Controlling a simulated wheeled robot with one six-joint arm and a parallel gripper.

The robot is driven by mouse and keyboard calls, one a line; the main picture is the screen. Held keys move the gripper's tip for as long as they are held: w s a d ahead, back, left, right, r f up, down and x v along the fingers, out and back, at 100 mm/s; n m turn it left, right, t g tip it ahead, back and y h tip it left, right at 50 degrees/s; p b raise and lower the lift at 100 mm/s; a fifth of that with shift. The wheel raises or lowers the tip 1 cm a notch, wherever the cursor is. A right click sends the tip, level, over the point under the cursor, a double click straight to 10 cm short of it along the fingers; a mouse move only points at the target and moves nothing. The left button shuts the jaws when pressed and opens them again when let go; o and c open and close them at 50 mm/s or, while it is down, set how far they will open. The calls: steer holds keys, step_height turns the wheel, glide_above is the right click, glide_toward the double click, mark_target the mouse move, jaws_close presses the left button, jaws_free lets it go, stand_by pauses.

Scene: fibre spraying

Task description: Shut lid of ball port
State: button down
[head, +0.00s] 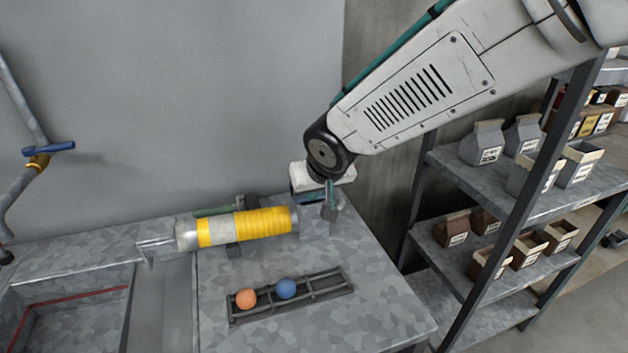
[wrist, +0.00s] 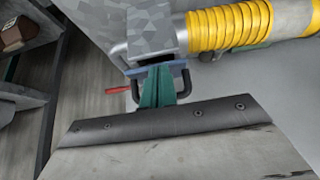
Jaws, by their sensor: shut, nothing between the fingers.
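The ball port is a grey block (wrist: 150,35) at the end of a yellow ribbed tube (head: 262,223); in the head view it is partly behind my gripper. A thin blue edge, perhaps the lid, runs along the block in the wrist view (wrist: 150,69). I cannot tell for sure how far the lid stands open. My gripper (head: 329,200) is over the right end of the tube. In the wrist view its teal fingers (wrist: 158,78) are together, empty, with their tips at the blue edge. I cannot tell whether they touch it.
A dark rack (head: 315,289) on the table holds an orange ball (head: 246,299) and a blue ball (head: 286,288). Metal shelves (head: 540,190) with boxes stand at the right. A blue-handled valve pipe (head: 48,149) is at the left wall. The table's front right is clear.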

steer(key=shift+s+d+f, duration=0.1)
steer(key=shift+s+f, duration=0.1)
steer(key=shift+f, duration=0.4)
steer(key=shift+s+d+f, duration=0.1)
steer(key=shift+s+f, duration=0.1)
steer(key=shift+f, duration=0.35)
steer(key=shift+s+d+f, duration=0.1)
steer(key=shift+s+f, duration=0.05)
steer(key=shift+f, duration=0.15)
steer(key=shift+r, duration=0.1)
step_height(320, 180, up, 4)
steer(key=s+d+f, duration=0.3)
steer(key=s, duration=0.5)
steer(key=shift+s, duration=0.3)
steer(key=s+d+r+m+g+h, duration=0.1)
steer(key=s+d+r, duration=0.3)
steer(key=s+d, duration=0.5)
steer(key=s+d+r+m+g+h, duration=0.1)
steer(key=s+d+r+m+g, duration=0.2)
steer(key=s+d, duration=0.6)
steer(key=d+r, duration=0.2)
steer(key=d, duration=0.5)
steer(key=shift+s+r+g, duration=0.15)
steer(key=shift+s+g, duration=0.1)
steer(key=shift+g, duration=0.15)
